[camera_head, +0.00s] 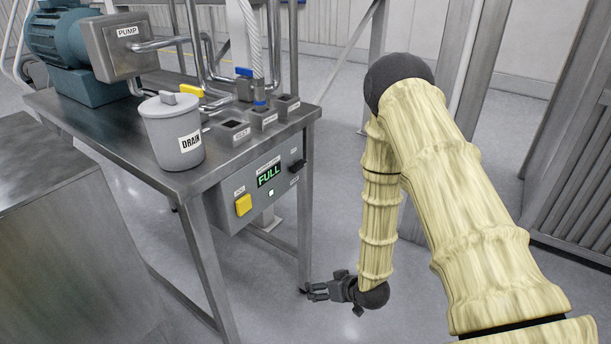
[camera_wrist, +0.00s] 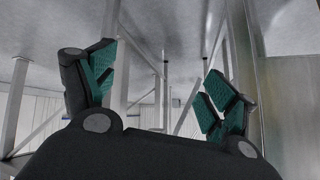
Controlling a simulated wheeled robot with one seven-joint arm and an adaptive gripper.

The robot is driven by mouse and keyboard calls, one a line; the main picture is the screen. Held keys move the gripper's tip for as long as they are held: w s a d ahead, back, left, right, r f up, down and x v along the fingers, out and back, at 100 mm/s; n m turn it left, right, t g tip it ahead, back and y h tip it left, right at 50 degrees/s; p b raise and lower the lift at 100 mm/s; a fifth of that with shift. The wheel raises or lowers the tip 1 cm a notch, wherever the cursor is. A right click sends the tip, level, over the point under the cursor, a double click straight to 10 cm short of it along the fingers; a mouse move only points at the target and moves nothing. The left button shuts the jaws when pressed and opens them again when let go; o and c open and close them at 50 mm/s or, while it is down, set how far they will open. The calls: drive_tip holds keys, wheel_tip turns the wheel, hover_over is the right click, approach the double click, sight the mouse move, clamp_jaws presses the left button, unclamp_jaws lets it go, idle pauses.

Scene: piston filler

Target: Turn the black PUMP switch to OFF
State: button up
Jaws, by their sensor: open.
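The black PUMP switch (camera_head: 297,166) is a small dark knob at the right end of the grey control panel (camera_head: 226,213) under the table's front edge. Small labels sit above and below it, too small to read. My gripper (camera_head: 313,291) is low, well below the panel and near the table's front right leg. Its fingers point left in the head view. In the wrist view its two fingers (camera_wrist: 158,92) with green pads stand wide apart, with nothing between them. The switch cannot be made out in the wrist view.
The panel also has a yellow button (camera_head: 243,205) and a green FULL display (camera_head: 269,175). On the steel table (camera_head: 110,135) stand a grey DRAIN pot (camera_head: 172,140), a PUMP box (camera_head: 128,55) and valves with yellow and blue handles. Table legs stand close to my gripper.

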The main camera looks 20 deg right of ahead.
drive_tip(key=w+d+r+n+t+y+b, duration=0.2)
drive_tip(key=w+d+r+t+y, duration=0.15)
drive_tip(key=w+r, duration=0.8)
drive_tip(key=n+t+y+b, duration=0.2)
drive_tip(key=n+y+b, duration=0.1)
drive_tip(key=n+y, duration=0.1)
approach(301, 166)
drive_tip(key=p+x, duration=0.1)
drive_tip(key=x, duration=0.8)
drive_tip(key=shift+w+a+f, duration=0.1)
drive_tip(key=shift+w+a, duration=0.05)
drive_tip(key=shift+w, duration=0.2)
drive_tip(key=shift+c, duration=0.2)
drive_tip(key=c, duration=1)
